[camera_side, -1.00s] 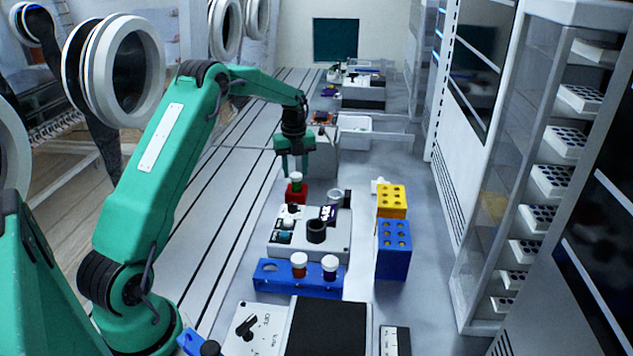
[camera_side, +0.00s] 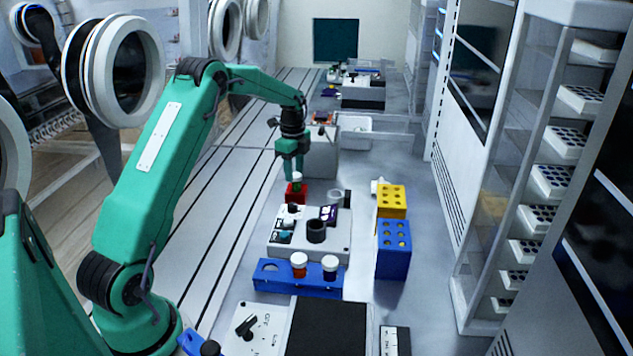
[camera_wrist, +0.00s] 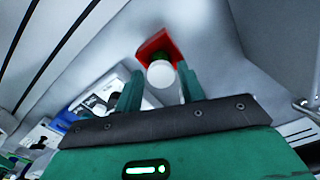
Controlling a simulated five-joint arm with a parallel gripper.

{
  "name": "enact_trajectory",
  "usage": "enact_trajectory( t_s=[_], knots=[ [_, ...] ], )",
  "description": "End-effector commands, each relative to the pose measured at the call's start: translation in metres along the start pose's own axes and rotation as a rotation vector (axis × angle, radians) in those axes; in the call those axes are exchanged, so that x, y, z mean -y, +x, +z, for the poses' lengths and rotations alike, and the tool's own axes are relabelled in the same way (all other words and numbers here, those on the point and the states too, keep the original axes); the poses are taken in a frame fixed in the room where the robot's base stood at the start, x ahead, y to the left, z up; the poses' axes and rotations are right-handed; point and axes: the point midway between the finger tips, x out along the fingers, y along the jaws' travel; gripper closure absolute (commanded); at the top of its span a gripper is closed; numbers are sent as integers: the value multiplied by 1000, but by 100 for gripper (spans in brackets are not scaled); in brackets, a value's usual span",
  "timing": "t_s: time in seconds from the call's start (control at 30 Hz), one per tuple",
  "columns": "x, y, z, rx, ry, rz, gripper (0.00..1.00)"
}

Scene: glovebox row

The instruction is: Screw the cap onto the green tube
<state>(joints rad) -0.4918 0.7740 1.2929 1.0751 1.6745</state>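The green tube stands in a small red holder (camera_side: 296,192) in the side view. It also shows in the wrist view (camera_wrist: 160,56), largely hidden behind the white cap (camera_wrist: 161,75). The cap sits at the tube's top end; whether it is threaded on cannot be seen.
A grey device (camera_side: 275,248) stands in front of the red holder. A blue rack (camera_side: 275,280) with two white-capped tubes is nearer the camera. Yellow (camera_side: 391,190) and blue (camera_side: 405,265) blocks stand to the right. A grey box (camera_side: 321,160) is close behind my gripper.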

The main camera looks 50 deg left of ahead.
Motion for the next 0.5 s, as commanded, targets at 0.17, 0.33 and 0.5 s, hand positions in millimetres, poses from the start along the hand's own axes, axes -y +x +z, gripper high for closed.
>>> enact_trajectory(
  t_s=[0.17,0.33,0.5],
  knots=[
    [-1,0,0,0,-137,0,61],
    [-2,0,0,0,-268,0,61],
    [-3,0,0,0,-399,0,61]
  ],
)
